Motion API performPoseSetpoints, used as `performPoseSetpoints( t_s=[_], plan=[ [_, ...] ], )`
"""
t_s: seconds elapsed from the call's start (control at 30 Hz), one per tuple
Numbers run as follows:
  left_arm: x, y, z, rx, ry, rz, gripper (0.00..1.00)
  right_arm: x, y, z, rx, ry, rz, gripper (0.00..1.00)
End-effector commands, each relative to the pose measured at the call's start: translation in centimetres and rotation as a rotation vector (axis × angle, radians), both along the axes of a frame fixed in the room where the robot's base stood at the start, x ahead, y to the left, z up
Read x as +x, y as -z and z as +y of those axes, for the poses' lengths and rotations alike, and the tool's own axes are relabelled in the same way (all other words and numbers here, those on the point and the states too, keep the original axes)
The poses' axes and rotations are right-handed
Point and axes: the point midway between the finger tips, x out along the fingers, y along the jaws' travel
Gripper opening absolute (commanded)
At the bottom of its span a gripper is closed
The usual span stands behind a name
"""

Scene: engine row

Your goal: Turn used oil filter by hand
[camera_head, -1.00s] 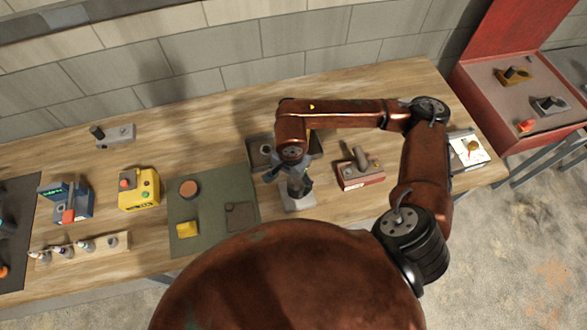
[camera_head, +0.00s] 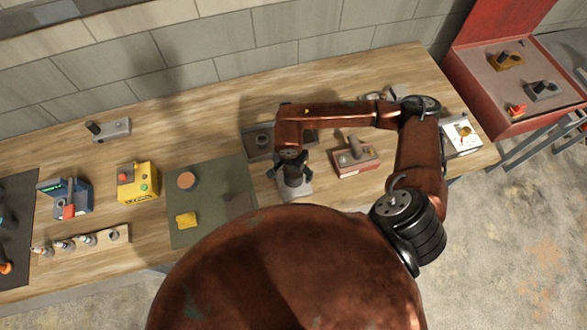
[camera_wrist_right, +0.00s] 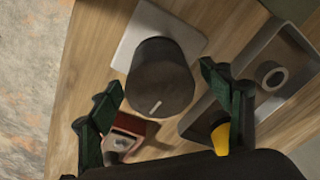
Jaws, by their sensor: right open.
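The used oil filter (camera_wrist_right: 161,78) is a dark grey cylinder with a short white mark on its end face. It stands on a pale grey plate (camera_wrist_right: 128,40). In the head view the filter (camera_head: 293,183) is partly hidden below my right gripper (camera_head: 290,168), and its plate (camera_head: 297,196) shows beneath. In the wrist view my right gripper (camera_wrist_right: 158,80) is open, with one dark green finger on each side of the filter. Gaps show between the fingers and the filter. My left gripper is not in view.
A dark tray (camera_head: 258,130) lies behind the filter. A red box with a grey top (camera_head: 356,160) stands to its right. A green mat (camera_head: 210,226), a yellow control box (camera_head: 137,183) and a blue device (camera_head: 74,201) are to the left. A red case (camera_head: 478,88) stands at right.

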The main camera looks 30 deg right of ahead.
Motion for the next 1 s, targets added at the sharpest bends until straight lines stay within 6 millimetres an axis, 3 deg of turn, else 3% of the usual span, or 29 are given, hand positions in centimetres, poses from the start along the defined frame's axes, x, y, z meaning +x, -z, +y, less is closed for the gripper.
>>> performPoseSetpoints(
  t_s=[0.1, 0.9, 1.0],
  plan=[
    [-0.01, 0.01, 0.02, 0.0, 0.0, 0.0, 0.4, -0.01, 0.0, 0.02, 0.0, 0.0, 0.0, 0.72],
    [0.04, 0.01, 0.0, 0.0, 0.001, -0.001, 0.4, -0.01, -0.04, 0.02, 0.001, 0.0, 0.001, 0.17],
    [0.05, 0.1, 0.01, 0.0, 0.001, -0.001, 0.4, 0.0, -0.01, 0.01, 0.0, -0.003, -0.001, 0.15]
  ],
)
